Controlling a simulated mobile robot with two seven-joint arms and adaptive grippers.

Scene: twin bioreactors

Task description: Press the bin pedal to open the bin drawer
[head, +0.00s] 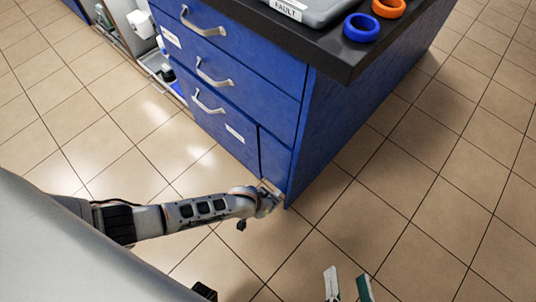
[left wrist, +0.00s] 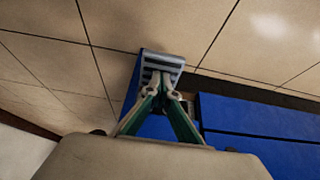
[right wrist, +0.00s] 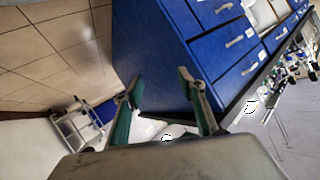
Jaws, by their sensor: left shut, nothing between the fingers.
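The bin pedal (left wrist: 160,62), a grey ribbed plate, shows low at the cabinet in the left wrist view. My left gripper (left wrist: 166,92) is shut and empty, its fingertips at the pedal's near edge; I cannot tell whether they press it. In the head view the left gripper (head: 268,200) is at the foot of the blue cabinet's near corner and hides most of the pedal. The cabinet's lower drawer fronts (head: 215,118) look closed; I cannot tell which is the bin drawer. My right gripper (head: 347,284) is open and empty over the floor, also in its wrist view (right wrist: 158,80).
The dark worktop (head: 345,62) overhangs the cabinet and carries a grey case (head: 305,10), a blue ring (head: 361,28) and an orange ring (head: 388,8). An open shelf bay (head: 135,40) is at the back left. The tiled floor right of the cabinet is clear.

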